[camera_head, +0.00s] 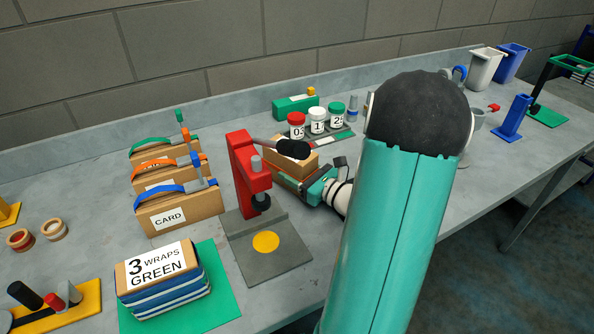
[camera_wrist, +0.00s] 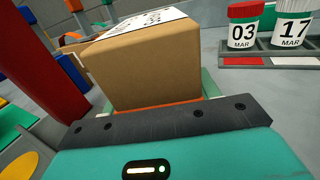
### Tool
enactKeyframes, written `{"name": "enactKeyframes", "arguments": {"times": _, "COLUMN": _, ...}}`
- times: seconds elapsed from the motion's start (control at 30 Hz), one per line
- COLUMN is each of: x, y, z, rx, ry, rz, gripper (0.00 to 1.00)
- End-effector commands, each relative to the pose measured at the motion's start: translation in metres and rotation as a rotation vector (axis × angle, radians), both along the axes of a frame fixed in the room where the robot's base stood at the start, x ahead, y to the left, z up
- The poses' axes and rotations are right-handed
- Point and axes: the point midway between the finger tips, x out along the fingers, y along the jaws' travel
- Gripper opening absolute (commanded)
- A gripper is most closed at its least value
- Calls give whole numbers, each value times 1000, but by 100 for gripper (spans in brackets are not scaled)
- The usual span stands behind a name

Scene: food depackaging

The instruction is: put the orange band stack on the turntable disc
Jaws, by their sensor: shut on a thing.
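A cardboard block with a white printed label (camera_wrist: 145,65) fills the middle of the wrist view, with an orange strip (camera_wrist: 158,106) along its lower edge. I take it to be the orange band stack. My gripper (camera_head: 300,183) is shut on it, between pale green fingers. In the head view the block (camera_head: 287,158) is behind the red press, partly hidden by the press and a black handle. A yellow disc (camera_head: 266,243) lies flat on the press's grey base, bare; it also shows in the wrist view (camera_wrist: 20,165). I cannot tell whether it is the turntable disc.
The red press (camera_head: 247,175) stands just left of the block. Lidded date jars (camera_head: 317,122) stand behind it. Card boxes with coloured bands (camera_head: 178,212) are to the left. A blue-striped stack (camera_head: 168,290) sits on a green mat (camera_head: 222,290). My arm hides the bench's middle right.

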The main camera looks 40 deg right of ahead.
Motion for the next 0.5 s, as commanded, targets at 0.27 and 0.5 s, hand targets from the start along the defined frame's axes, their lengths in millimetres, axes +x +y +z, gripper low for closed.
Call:
{"name": "enactKeyframes", "arguments": {"times": 0.27, "x": 0, "y": 0, "z": -3, "rx": 0, "ry": 1, "rz": 0, "gripper": 82}}
{"name": "enactKeyframes", "arguments": {"times": 0.5, "x": 0, "y": 0, "z": -1, "rx": 0, "ry": 0, "rz": 0, "gripper": 82}}
